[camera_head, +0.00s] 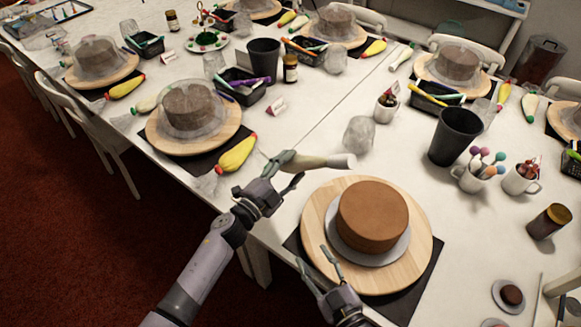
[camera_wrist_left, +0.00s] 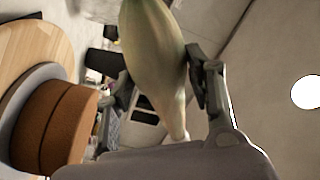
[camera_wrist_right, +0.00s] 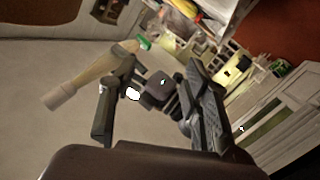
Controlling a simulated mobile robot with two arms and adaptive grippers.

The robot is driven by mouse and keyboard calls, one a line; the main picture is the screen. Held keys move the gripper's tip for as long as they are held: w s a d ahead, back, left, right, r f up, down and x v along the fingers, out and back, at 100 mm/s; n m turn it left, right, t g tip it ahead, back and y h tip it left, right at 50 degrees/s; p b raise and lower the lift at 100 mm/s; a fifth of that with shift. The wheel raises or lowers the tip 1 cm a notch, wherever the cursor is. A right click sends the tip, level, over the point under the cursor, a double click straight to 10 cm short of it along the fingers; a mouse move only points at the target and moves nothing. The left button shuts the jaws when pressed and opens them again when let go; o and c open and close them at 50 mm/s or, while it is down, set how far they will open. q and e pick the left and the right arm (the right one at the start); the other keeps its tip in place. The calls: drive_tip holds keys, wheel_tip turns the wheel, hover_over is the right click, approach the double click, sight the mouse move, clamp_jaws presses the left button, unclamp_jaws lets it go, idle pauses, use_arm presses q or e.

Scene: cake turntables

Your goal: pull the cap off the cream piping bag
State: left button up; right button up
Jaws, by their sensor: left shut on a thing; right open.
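My left gripper (camera_head: 285,165) is shut on the cream piping bag (camera_head: 312,162) and holds it nearly level above the table, behind the cake. A pale cylindrical cap (camera_head: 343,161) is on the bag's right end. The cap also shows in the right wrist view (camera_wrist_right: 60,97), at the bag's left end. My right gripper (camera_head: 317,264) is open and empty over the board's front left part, below and apart from the bag.
A brown cake (camera_head: 372,213) stands on a grey plate on a round wooden turntable (camera_head: 420,245) over a dark mat. A black cup (camera_head: 455,136), a clear glass (camera_head: 359,134) and mugs stand behind it. A yellow piping bag (camera_head: 237,154) lies left, near a covered cake.

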sight(353, 162)
use_arm(q)
drive_tip(key=shift+r, duration=0.1)
use_arm(e)
drive_tip(key=w+d+r+n+t, duration=0.2)
drive_tip(key=w+d+r, duration=0.3)
drive_tip(key=r, duration=0.4)
drive_tip(key=w+d+r+n+t, duration=0.1)
drive_tip(key=w+d+r+t, duration=0.3)
drive_tip(key=r, duration=0.5)
drive_tip(key=w+d+r+n+t, duration=0.1)
drive_tip(key=w+d+r+n, duration=0.1)
drive_tip(key=w+d+r, duration=0.55)
use_arm(q)
drive_tip(key=shift+w, duration=0.1)
use_arm(e)
drive_tip(key=w+a+m+g, duration=0.1)
drive_tip(key=w+m+g, duration=0.1)
drive_tip(key=m+g, duration=0.2)
drive_tip(key=s+a+m+g+y, duration=0.25)
drive_tip(key=s+m+g, duration=0.25)
drive_tip(key=s+g, duration=0.5)
drive_tip(key=shift+w+a+f+g+h, duration=0.25)
drive_tip(key=shift+w+a+f+g, duration=0.35)
drive_tip(key=shift+w+a+f, duration=0.95)
drive_tip(key=shift+w+a+f+g+h, duration=0.2)
drive_tip(key=shift+w+a+f+g, duration=0.4)
drive_tip(key=shift+w+a+f, duration=0.9)
